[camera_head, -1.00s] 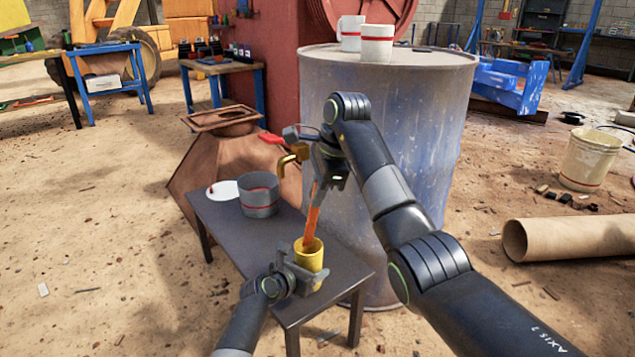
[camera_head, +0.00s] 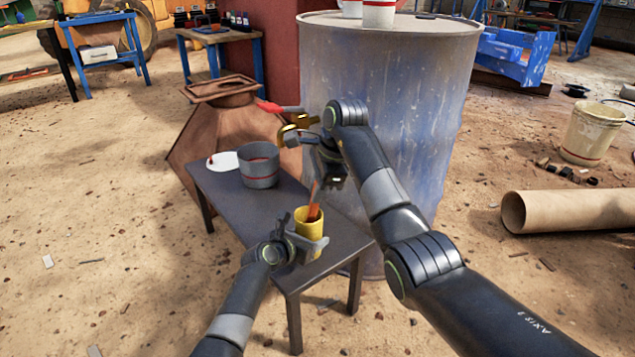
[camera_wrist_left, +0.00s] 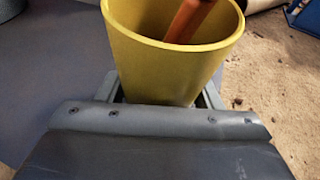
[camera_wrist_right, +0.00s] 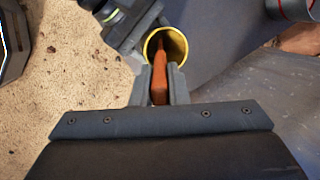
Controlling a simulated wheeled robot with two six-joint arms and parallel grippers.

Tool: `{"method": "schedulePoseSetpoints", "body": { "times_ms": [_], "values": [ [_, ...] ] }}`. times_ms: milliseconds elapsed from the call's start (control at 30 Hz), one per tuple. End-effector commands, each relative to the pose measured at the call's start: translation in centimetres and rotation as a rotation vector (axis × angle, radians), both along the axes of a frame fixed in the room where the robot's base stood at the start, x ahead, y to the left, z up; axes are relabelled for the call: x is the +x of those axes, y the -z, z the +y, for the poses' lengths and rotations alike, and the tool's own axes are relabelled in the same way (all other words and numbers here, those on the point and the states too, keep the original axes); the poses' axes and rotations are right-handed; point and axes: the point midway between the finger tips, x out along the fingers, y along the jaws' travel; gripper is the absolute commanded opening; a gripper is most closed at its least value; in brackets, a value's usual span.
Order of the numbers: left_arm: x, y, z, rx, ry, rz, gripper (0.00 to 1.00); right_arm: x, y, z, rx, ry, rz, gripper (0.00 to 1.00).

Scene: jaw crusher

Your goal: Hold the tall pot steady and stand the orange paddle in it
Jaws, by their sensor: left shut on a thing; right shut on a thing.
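The tall yellow pot (camera_head: 309,226) stands on the dark bench near its front right end. My left gripper (camera_head: 303,247) is shut around the pot, and the left wrist view shows the pot (camera_wrist_left: 165,65) between its fingers. The orange paddle (camera_head: 313,208) has its lower end inside the pot's mouth and its upper part above the rim. My right gripper (camera_head: 325,182) is shut on the paddle's upper part. In the right wrist view the paddle (camera_wrist_right: 159,78) runs from between the fingers into the pot. The paddle's lower tip is hidden in the pot.
The dark bench (camera_head: 225,205) also holds a grey pot with a red band (camera_head: 260,167) and a white disc (camera_head: 223,161). A big blue-grey drum (camera_head: 400,110) stands close behind the right arm. A rusty hopper (camera_head: 215,130) is behind the bench. A cardboard tube (camera_head: 570,211) lies at right.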

Motion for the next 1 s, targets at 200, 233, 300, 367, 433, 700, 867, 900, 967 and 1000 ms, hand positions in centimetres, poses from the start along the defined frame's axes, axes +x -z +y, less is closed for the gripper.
{"method": "schedulePoseSetpoints", "body": {
  "times_ms": [200, 233, 300, 367, 433, 700, 867, 900, 967, 1000],
  "values": [
    [0.0, 0.0, 0.0, 0.0, 0.001, 0.002, 0.35, 0.0, 0.3, 0.0, 0.0, 0.0, 0.0, 0.0],
    [0.0, 0.0, 0.0, 0.0, 0.001, 0.002, 0.35, 0.0, 0.3, 0.0, 0.0, 0.0, 0.0, 0.0],
    [0.0, 0.0, 0.0, 0.0, 0.001, 0.002, 0.35, 0.0, 0.3, 0.0, 0.0, 0.0, 0.0, 0.0],
    [0.0, 0.0, 0.0, 0.0, 0.001, 0.002, 0.35, 0.0, 0.3, 0.0, 0.0, 0.0, 0.0, 0.0],
    [0.0, 0.0, 0.0, 0.0, 0.001, 0.002, 0.35, 0.0, 0.3, 0.0, 0.0, 0.0, 0.0, 0.18],
    [0.0, 0.0, 0.0, 0.0, 0.001, 0.002, 0.35, 0.0, 0.3, 0.0, 0.0, 0.0, 0.0, 0.39],
    [0.0, 0.0, 0.0, 0.0, 0.001, 0.002, 0.35, 0.0, 0.3, 0.0, 0.0, 0.0, 0.0, 0.39],
    [0.0, 0.0, 0.0, 0.0, 0.001, 0.002, 0.35, 0.0, 0.1, -0.1, 0.0, 0.0, -0.001, 0.39],
    [0.0, 0.0, 0.0, 0.0, 0.001, 0.002, 0.35, -0.1, -0.4, -0.2, 0.0, 0.0, -0.001, 0.39],
    [0.0, 0.0, 0.0, 0.0, 0.001, 0.002, 0.35, -0.1, -0.9, -0.4, 0.001, 0.001, -0.003, 0.39]
  ]
}}
